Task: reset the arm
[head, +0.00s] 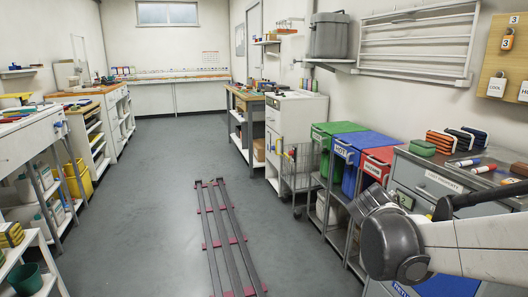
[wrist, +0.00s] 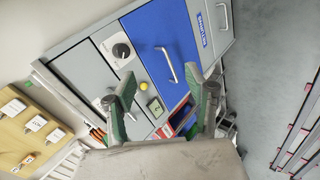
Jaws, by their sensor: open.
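My arm (head: 470,245) reaches in from the right edge of the head view, with its dark rounded joint low in front of the grey drawer cabinet. My gripper (wrist: 160,78) shows in the wrist view with two green-padded fingers spread wide apart and nothing between them. Beyond the fingers is a cabinet front with a blue drawer (wrist: 157,35) and its metal handle. The fingers look apart from the cabinet, but the distance is hard to judge. In the head view I cannot make out the fingertips.
Green, blue and red lidded bins (head: 345,147) stand beside the grey cabinet (head: 425,172). Brushes and markers lie on its top. A floor rail (head: 225,235) runs down the open middle aisle. A pegboard with tags (wrist: 25,125) is at left in the wrist view.

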